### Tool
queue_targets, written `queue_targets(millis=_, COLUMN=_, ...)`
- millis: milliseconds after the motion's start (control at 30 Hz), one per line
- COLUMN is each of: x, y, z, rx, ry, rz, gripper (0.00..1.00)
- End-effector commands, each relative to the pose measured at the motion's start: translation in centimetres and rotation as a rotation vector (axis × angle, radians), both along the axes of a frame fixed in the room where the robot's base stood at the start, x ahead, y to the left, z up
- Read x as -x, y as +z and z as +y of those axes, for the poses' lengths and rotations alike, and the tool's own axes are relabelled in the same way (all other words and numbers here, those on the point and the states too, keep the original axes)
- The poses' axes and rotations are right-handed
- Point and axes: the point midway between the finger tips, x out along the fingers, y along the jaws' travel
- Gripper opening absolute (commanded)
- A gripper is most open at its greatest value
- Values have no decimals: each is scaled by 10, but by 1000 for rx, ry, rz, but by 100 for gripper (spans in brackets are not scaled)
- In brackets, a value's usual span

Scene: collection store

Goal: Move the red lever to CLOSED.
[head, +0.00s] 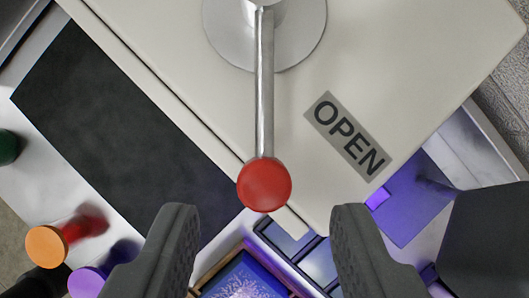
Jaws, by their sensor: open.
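The red lever has a round red knob (264,185) at the end of a silver rod (265,90). The rod comes from a round metal base (287,40) on a cream panel (400,60). It points down the picture, with the knob at the panel's lower edge. A grey label reading OPEN (348,136) is on the panel, right of the rod. No CLOSED label shows. My gripper (265,245) is open and empty, its two dark fingers below the knob, one to each side. Neither finger appears to touch the knob.
A black mat (110,120) lies left of the panel. Orange (46,246), purple (87,283) and green (8,147) round knobs are at the left. Below the panel are a framed picture (245,278) and a purple-lit surface (410,205). A dark block (490,240) is at the lower right.

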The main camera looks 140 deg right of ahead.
Motion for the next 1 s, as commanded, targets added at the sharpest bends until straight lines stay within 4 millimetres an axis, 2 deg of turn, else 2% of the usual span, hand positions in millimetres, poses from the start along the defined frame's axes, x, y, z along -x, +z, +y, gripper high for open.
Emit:
queue_targets(millis=300, x=-9, y=-29, z=9, rx=1, ry=1, rz=0, gripper=43)
queue_targets(millis=633, x=-10, y=-32, z=9, rx=1, ry=0, rz=-2, gripper=43)
queue_targets(millis=667, x=-10, y=-32, z=9, rx=1, ry=0, rz=-2, gripper=37)
queue_targets(millis=800, x=-10, y=-32, z=9, rx=1, ry=0, rz=-2, gripper=0)
queue_targets(millis=1000, x=-9, y=-32, z=8, rx=1, ry=-3, rz=-1, gripper=0)
